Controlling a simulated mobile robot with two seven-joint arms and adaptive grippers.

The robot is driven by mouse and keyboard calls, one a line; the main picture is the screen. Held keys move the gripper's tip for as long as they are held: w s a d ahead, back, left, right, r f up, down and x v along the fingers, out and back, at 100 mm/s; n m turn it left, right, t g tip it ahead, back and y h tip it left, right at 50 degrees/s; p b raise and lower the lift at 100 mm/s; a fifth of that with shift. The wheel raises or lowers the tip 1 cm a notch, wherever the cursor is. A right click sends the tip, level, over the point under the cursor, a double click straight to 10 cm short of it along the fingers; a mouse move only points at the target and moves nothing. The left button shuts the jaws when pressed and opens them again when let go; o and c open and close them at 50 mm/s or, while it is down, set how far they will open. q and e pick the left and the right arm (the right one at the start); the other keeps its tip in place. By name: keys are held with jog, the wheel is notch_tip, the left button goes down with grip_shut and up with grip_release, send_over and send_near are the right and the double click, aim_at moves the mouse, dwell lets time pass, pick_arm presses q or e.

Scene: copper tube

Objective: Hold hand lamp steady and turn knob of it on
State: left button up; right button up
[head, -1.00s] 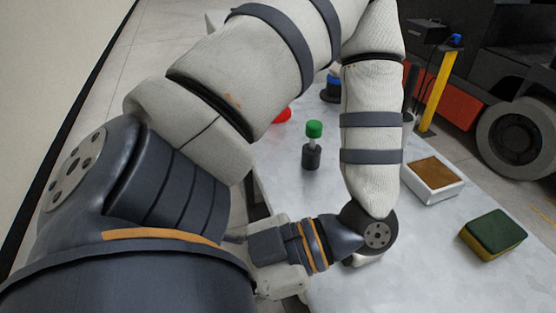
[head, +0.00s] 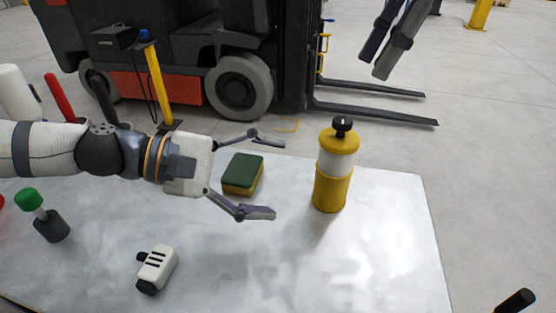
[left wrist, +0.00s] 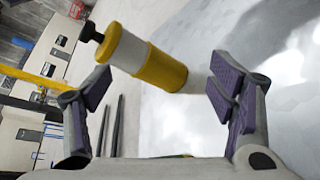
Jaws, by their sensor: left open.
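The hand lamp (head: 332,190) is a yellow cylinder with a white band and a black knob (head: 342,124) on top. It stands upright on the right part of the table. My left gripper (head: 278,179) is open and empty, left of the lamp, its fingers pointing toward it without touching. In the left wrist view the lamp (left wrist: 160,70) looks tilted and lies ahead of the open fingers, with its knob (left wrist: 90,32) at upper left. Two dark finger-like parts, apparently my right gripper (head: 378,66), hang in at the top, far from the lamp. Their opening is unclear.
On the table (head: 380,270) are a green-and-yellow sponge (head: 243,174) behind the left fingers, a small white-and-black item (head: 157,268) and a green-topped dark object (head: 50,224). A forklift (head: 200,75) stands behind. The table around the lamp is clear.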

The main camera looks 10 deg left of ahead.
aim_at(338, 155)
pick_arm(q)
jog(key=w+a+n+t, duration=0.2)
jog(key=w+n, duration=0.3)
jog(key=n, duration=0.2)
jog(key=d+h, duration=0.1)
jog(key=w+d+n+g+h, duration=0.1)
jog(key=d, duration=0.1)
jog(key=d+f+n+g+h, duration=0.1)
jog(key=d+h, duration=0.1)
jog(key=shift+w+d, duration=0.15)
jog(key=shift+w, duration=0.25)
jog(key=x, duration=0.7)
jog(key=shift+d+r, duration=0.1)
jog(key=shift+d, duration=0.1)
jog(key=shift+c, duration=0.3)
